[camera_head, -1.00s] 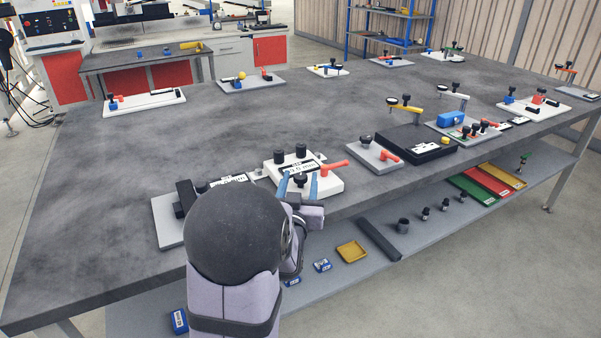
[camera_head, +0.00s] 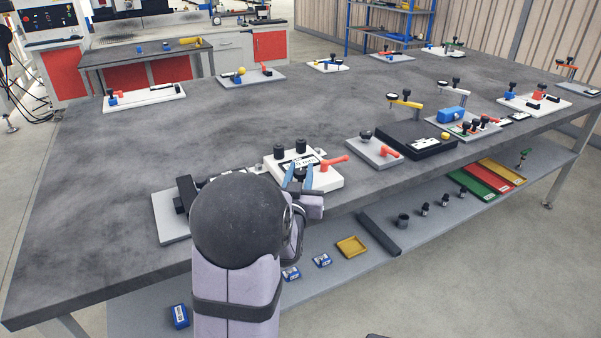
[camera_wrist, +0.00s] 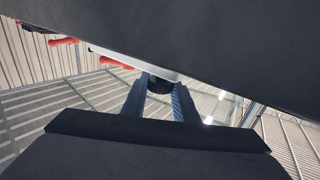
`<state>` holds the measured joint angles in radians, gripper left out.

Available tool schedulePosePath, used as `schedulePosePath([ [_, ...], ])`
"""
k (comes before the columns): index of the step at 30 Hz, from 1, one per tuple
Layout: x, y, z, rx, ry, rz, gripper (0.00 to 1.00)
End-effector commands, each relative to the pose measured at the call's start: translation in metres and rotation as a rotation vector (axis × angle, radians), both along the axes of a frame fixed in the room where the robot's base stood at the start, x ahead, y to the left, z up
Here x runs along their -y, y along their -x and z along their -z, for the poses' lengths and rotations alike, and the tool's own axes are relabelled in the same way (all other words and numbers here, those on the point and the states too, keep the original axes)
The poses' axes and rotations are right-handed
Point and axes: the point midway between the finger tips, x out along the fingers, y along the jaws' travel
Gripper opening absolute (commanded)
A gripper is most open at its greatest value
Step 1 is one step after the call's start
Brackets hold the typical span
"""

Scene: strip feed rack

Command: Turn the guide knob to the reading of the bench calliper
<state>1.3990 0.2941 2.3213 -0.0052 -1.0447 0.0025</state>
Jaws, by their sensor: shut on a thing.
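The guide knob (camera_head: 300,174) is a small black knob on the front part of a white block unit (camera_head: 328,183) near the bench's front edge. The unit also has two black knobs on top, an orange lever and a small label whose text is too small to read. My gripper (camera_head: 298,178) has its blue fingers around the knob, shut on it. In the wrist view, the knob (camera_wrist: 159,84) shows dark between the two fingers. A grey plate with a black block (camera_head: 186,193), possibly the calliper, stands to the left, partly hidden by my arm; no reading is legible.
A grey plate with a black knob and red lever (camera_head: 374,153) and a black base (camera_head: 418,140) stand to the right. Several fixtures line the far edge. The bench middle (camera_head: 250,115) is clear. A lower shelf (camera_head: 342,280) holds small parts.

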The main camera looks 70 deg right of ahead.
Motion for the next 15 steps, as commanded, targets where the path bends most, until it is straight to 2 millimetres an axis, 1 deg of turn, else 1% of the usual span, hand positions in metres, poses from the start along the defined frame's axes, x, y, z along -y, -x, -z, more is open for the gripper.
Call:
schedulePosePath([
  [15,0.001,-0.0014,-0.0028,0.002,0.009,0.217,0.04],
])
